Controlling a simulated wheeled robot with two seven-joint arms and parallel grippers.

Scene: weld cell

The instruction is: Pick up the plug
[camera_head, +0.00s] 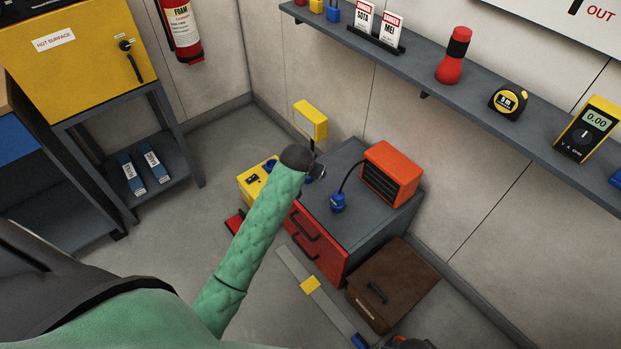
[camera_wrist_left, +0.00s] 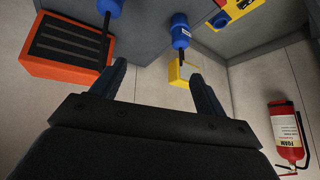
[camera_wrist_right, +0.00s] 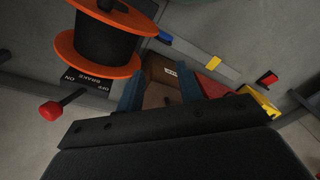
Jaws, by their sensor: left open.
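A blue plug (camera_head: 338,203) sits on the grey cabinet top (camera_head: 325,225), its black cable running to the orange heater (camera_head: 391,174). It also shows in the left wrist view (camera_wrist_left: 110,7), at the top edge. A second blue plug (camera_wrist_left: 181,32) with a black cord is near the yellow lamp (camera_wrist_left: 181,72); the head view largely hides it behind my left gripper. My left gripper (camera_head: 318,172) is above the cabinet, left of the heater's plug. Its fingers (camera_wrist_left: 160,88) are apart and empty. My right gripper (camera_wrist_right: 162,88) shows only in its wrist view, fingers apart, nothing between them.
A yellow socket box (camera_head: 253,180) stands left of the cabinet, partly hidden by my arm. The red drawers (camera_head: 318,245) face front; a brown case (camera_head: 392,282) lies beside them. An orange-black reel (camera_wrist_right: 105,40) is close to my right gripper. A wall shelf (camera_head: 430,62) overhangs the right.

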